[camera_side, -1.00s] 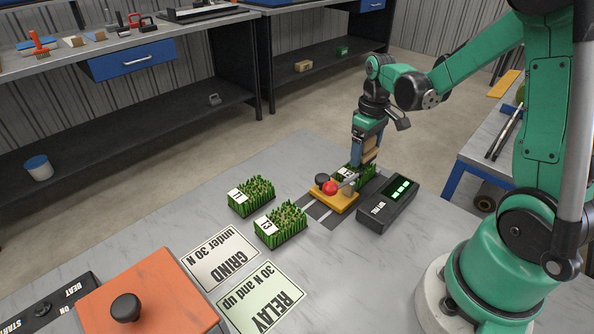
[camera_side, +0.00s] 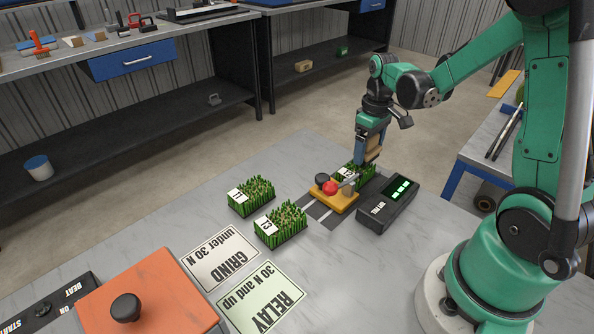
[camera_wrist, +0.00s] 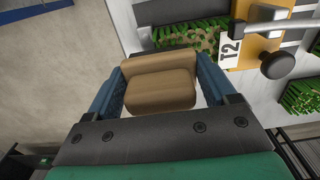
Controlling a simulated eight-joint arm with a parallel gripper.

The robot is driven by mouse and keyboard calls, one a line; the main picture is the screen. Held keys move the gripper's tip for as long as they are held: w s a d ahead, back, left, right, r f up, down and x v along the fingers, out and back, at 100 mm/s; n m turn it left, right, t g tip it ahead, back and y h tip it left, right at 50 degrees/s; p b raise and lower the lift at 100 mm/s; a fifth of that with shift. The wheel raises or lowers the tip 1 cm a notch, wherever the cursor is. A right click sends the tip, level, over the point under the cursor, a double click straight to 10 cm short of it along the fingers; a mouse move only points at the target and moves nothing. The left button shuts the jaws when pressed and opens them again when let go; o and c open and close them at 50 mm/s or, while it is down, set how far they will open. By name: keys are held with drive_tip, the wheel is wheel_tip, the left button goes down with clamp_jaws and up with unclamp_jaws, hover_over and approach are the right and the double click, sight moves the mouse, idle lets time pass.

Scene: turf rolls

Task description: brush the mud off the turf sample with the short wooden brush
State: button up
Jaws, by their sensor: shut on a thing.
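My gripper (camera_side: 369,157) is shut on the short wooden brush (camera_wrist: 158,88), a brown block between the blue fingers in the wrist view. It also shows in the side view (camera_side: 373,149). The brush is at the turf sample marked T2 (camera_side: 360,175), a green grassy block behind a yellow clamp plate. The turf's brownish patches show beside the brush in the wrist view (camera_wrist: 205,42). The bristles are hard to make out, and I cannot tell how firmly they touch the grass. The brush and fingers hide part of the turf.
The yellow plate (camera_side: 332,199) carries a red and a black knob. A dark display box (camera_side: 388,205) stands right of it. Turf samples T1 (camera_side: 251,197) and T3 (camera_side: 281,227) lie to the left. GRIND (camera_side: 220,258) and RELAY (camera_side: 262,298) cards and an orange box (camera_side: 160,300) are in front.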

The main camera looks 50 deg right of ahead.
drive_tip(key=shift+d, duration=0.5)
drive_tip(key=shift+a+r, duration=0.1)
drive_tip(key=shift+r, duration=4)
